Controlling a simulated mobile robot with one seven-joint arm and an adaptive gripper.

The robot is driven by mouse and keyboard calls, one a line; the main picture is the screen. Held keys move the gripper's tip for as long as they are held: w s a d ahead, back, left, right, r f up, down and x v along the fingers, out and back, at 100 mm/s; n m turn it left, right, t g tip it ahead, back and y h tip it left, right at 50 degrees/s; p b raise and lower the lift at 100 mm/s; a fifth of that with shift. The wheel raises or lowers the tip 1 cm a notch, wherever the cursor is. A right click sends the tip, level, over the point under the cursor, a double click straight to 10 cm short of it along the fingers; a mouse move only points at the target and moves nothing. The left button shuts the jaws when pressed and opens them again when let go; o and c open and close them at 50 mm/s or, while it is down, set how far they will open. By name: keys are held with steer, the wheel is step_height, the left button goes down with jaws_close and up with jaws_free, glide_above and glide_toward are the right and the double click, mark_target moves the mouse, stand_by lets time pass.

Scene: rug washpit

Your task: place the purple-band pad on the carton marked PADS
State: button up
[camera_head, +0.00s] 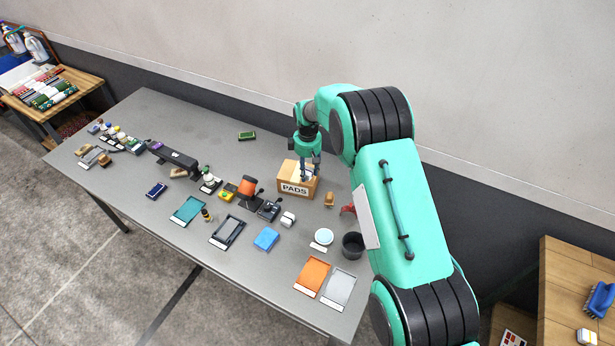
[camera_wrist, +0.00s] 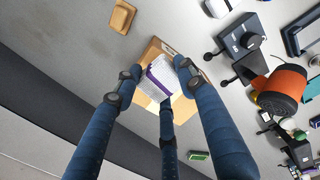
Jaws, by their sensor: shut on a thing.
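The carton marked PADS (camera_head: 294,189) is a brown box on the grey table, below my gripper (camera_head: 307,172). In the wrist view, the white pad with a purple band (camera_wrist: 159,78) sits between the fingers of my gripper (camera_wrist: 158,84), which are shut on it. The carton (camera_wrist: 184,107) shows behind and around the pad in that view. The pad is over the carton top; I cannot tell whether it touches it.
A tan block (camera_head: 329,199) stands right of the carton. An orange-and-black device (camera_head: 248,189) stands to its left. A black cup (camera_head: 353,245) and a red clamp-like item (camera_head: 348,209) are nearer the right edge. The table behind the carton is mostly clear.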

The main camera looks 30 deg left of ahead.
mark_target(308, 176)
steer(key=shift+f+p, duration=0.4)
steer(key=shift+f, duration=1.35)
steer(key=shift+f, duration=0.2)
steer(key=o, duration=1)
steer(key=shift+c, duration=0.2)
steer(key=shift+r, duration=0.1)
steer(key=shift+r, duration=0.15)
steer(key=shift+r+b, duration=0.85)
steer(key=shift+r, duration=5.1)
